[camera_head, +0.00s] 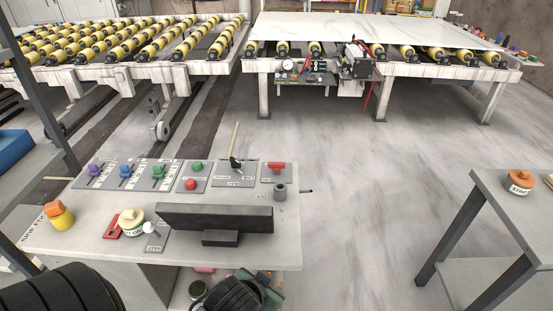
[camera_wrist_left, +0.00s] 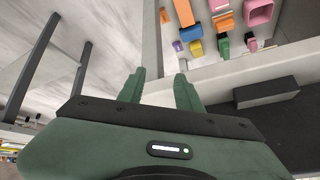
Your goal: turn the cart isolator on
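The console (camera_head: 285,225) at the lower left carries labelled switch plates. A red handle (camera_head: 276,167) sits on the plate at its back right, and a black lever with a pale stick (camera_head: 235,160) is left of it. I cannot read which control is the cart isolator. A green and black gripper, apparently my left one (camera_head: 262,286), is low beside the console's front edge, well below the controls, its tips hidden. In the left wrist view my left gripper (camera_wrist_left: 160,90) has its two green fingers apart with nothing between them. My right gripper is not visible.
A black bar-shaped block (camera_head: 215,218) stands along the console's front. Blue, green and purple knobs, a red button (camera_head: 191,184) and loose items share its top. A side table (camera_head: 500,205) is at right. A wheeled roller frame and slab (camera_head: 380,28) stand behind. Floor between is clear.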

